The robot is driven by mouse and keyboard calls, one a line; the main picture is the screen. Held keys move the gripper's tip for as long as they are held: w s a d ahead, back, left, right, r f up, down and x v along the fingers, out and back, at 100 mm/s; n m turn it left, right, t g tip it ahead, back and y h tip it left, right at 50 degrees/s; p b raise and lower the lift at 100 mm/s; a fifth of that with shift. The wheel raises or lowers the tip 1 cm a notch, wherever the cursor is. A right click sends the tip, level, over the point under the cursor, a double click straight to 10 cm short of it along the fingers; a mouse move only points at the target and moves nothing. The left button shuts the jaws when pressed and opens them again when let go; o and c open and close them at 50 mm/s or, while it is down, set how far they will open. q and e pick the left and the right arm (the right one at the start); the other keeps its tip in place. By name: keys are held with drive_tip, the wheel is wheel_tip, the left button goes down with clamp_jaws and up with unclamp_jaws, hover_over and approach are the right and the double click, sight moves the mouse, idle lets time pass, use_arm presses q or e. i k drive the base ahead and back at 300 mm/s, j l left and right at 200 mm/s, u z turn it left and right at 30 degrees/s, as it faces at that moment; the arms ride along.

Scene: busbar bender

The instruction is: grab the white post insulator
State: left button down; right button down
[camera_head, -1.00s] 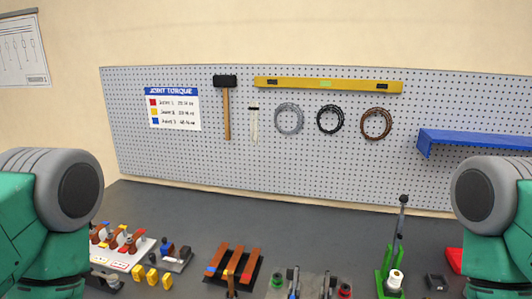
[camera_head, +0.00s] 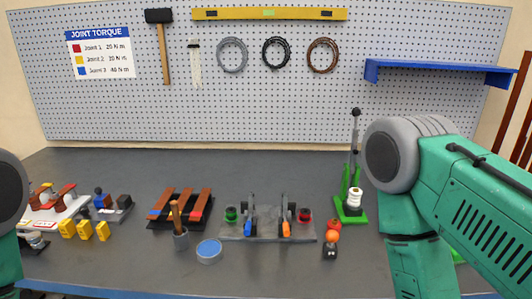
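The white post insulator (camera_head: 355,198) stands upright at the green bender (camera_head: 350,214), on the right half of the bench. Nothing is seen touching the insulator.
A blue shelf (camera_head: 440,72) juts from the pegboard.

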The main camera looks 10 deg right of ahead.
sight(354, 198)
drive_tip(key=l+z, duration=0.3)
drive_tip(key=z, duration=0.15)
drive_tip(key=i+l+z, duration=0.15)
drive_tip(key=z, duration=0.25)
drive_tip(key=i+l+z, duration=0.15)
drive_tip(key=l+z, duration=0.15)
drive_tip(key=z, duration=0.15)
